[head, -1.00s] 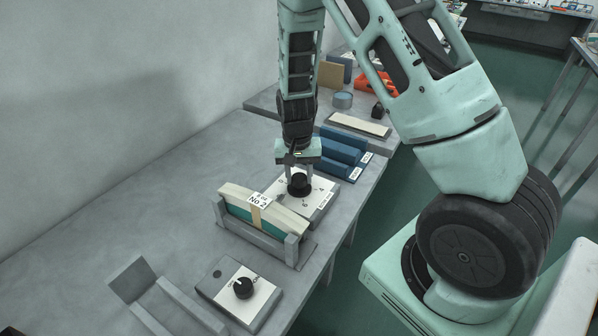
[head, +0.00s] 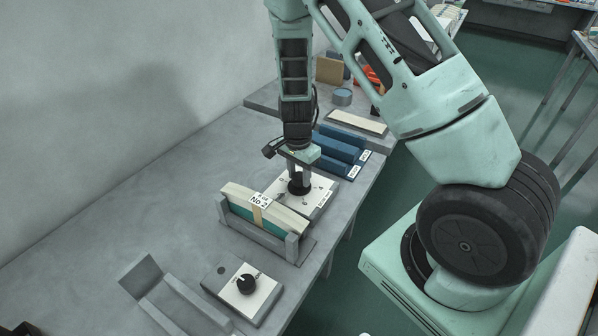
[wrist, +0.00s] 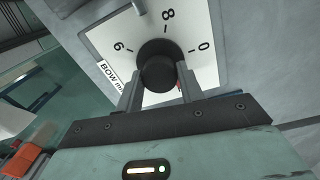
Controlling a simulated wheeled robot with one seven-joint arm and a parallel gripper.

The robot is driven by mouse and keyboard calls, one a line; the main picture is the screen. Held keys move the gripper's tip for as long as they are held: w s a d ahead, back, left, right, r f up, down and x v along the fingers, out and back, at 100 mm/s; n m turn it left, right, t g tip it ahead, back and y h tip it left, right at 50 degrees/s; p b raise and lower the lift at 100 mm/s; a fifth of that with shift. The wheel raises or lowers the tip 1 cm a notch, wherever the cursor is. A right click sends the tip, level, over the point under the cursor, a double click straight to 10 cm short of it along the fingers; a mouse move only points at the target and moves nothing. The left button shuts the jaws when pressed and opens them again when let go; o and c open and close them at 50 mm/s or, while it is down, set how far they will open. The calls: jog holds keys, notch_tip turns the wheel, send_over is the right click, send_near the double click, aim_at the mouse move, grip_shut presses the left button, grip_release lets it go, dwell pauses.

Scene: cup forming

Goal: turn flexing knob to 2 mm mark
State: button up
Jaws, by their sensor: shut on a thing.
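A black round knob (wrist: 158,66) stands on a white dial plate (wrist: 105,32). In the wrist view, the numbers 6, 8 and 0 show around the knob, with part of a label reading "BOW m". My gripper (wrist: 157,84) is shut on the knob, one finger on each side. A small bit of red shows beside the right finger. The pointer's direction and the 2 mark cannot be made out. In the head view the same dial plate (head: 319,187) lies on the bench, with my gripper (head: 298,180) coming down onto the knob from above.
A block labelled No 2 (head: 276,221) sits in a grey holder in front of the dial. Nearer is a second box with a black knob (head: 246,284). Blue blocks (head: 342,146) lie just behind the dial. The bench (head: 140,190) is clear to the left.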

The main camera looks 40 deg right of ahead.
aim_at(298, 175)
jog(key=shift+d+m, duration=0.1)
jog(key=shift+m, duration=0.2)
jog(key=o, duration=1)
jog(key=shift+r, duration=0.1)
jog(key=r, duration=1.7)
jog(key=shift+w+r, duration=0.15)
jog(key=shift+w, duration=0.15)
